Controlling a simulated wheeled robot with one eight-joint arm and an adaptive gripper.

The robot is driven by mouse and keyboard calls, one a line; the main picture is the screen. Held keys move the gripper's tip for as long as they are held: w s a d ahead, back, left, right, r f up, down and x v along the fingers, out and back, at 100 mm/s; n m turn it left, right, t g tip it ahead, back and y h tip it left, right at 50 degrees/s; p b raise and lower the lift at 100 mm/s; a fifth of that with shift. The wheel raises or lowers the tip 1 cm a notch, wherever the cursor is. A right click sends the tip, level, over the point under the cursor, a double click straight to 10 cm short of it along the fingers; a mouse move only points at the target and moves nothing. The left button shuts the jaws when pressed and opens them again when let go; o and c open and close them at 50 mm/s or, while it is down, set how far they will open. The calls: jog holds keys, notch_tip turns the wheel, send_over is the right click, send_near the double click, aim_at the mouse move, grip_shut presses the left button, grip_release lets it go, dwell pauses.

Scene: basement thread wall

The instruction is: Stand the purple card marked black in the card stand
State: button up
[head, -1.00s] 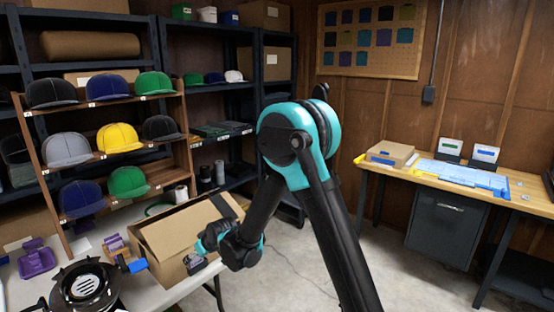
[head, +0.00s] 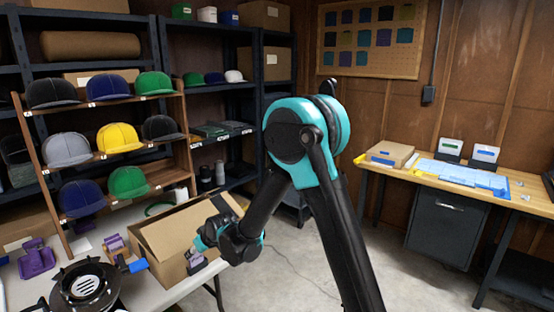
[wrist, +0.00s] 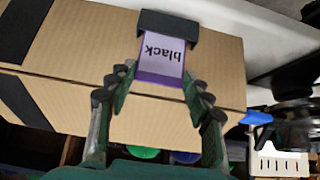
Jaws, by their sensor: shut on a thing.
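The purple card (wrist: 160,62), with "black" upside down on its pale face, is between the fingers of my gripper (wrist: 158,78) in the wrist view. My gripper is shut on it. A dark slotted block, which looks like the card stand (wrist: 168,26), meets the card's far end. I cannot tell whether the card is seated in it.
Beside the box, the white table holds a black round device (head: 88,284) and a purple fixture (head: 37,259). A cap rack (head: 105,160) stands behind. A wooden desk (head: 525,195) on the right bears two dark stands with pale cards. Floor between is clear.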

jog(key=shift+r, duration=2.15)
jog(key=shift+d, duration=0.1)
